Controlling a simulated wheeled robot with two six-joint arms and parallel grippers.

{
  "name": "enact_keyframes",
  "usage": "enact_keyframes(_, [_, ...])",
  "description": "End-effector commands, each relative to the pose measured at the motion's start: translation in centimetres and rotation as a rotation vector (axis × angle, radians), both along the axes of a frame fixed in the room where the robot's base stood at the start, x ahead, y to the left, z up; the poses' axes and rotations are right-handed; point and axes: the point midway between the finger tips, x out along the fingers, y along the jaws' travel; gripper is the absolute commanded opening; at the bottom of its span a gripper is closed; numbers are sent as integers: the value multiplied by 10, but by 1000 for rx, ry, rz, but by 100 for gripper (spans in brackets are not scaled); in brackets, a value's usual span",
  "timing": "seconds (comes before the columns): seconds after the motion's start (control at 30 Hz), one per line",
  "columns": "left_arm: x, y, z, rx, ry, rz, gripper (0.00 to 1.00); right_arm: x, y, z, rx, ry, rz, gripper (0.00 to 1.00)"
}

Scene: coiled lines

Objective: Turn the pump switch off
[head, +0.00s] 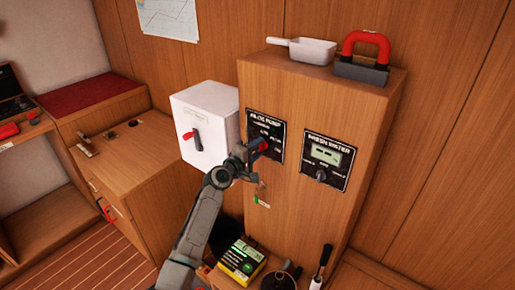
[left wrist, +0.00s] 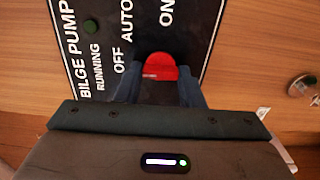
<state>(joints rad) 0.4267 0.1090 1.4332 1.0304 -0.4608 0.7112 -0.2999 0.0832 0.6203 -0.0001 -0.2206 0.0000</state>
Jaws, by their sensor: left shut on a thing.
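The black bilge pump panel (head: 252,125) is on the wooden cabinet's front. In the left wrist view the panel (left wrist: 75,50) reads RUNNING, OFF, AUTO and ON, beside a dark green lamp (left wrist: 91,26). The red switch knob (left wrist: 160,66) lies between my left gripper's fingers; it also shows in the head view (head: 263,146). My left gripper (left wrist: 158,90) is shut on this knob, with its fingers at the panel. In the head view the gripper (head: 259,151) covers the panel's lower part. I cannot tell which position the knob points to. My right gripper is not in view.
A second panel with a display (head: 328,160) and dark knob is right of the pump panel. A white box (head: 210,115) with a red handle (head: 189,134) is left. A white scoop (head: 308,50) stands on top.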

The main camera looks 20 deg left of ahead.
Motion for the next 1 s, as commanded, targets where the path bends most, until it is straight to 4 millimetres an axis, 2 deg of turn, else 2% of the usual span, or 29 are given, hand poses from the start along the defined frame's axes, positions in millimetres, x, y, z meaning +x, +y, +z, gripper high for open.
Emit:
enact_keyframes(0.3, [0, 0, -1, -3, 3, 0, 12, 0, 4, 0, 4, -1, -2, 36])
enact_keyframes(0.33, [0, 0, -1, -3, 3, -1, 38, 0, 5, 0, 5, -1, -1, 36])
enact_keyframes(0.43, [0, 0, -1, -2, 3, -1, 56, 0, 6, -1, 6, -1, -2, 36])
enact_keyframes(0.77, [-3, 1, -1, -1, 1, 0, 56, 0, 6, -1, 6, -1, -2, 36])
enact_keyframes(0.87, [-12, 5, -2, 0, 2, 0, 56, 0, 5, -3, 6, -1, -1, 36])
enact_keyframes(1.0, [-35, 13, -3, 2, 2, 0, 56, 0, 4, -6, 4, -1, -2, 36])
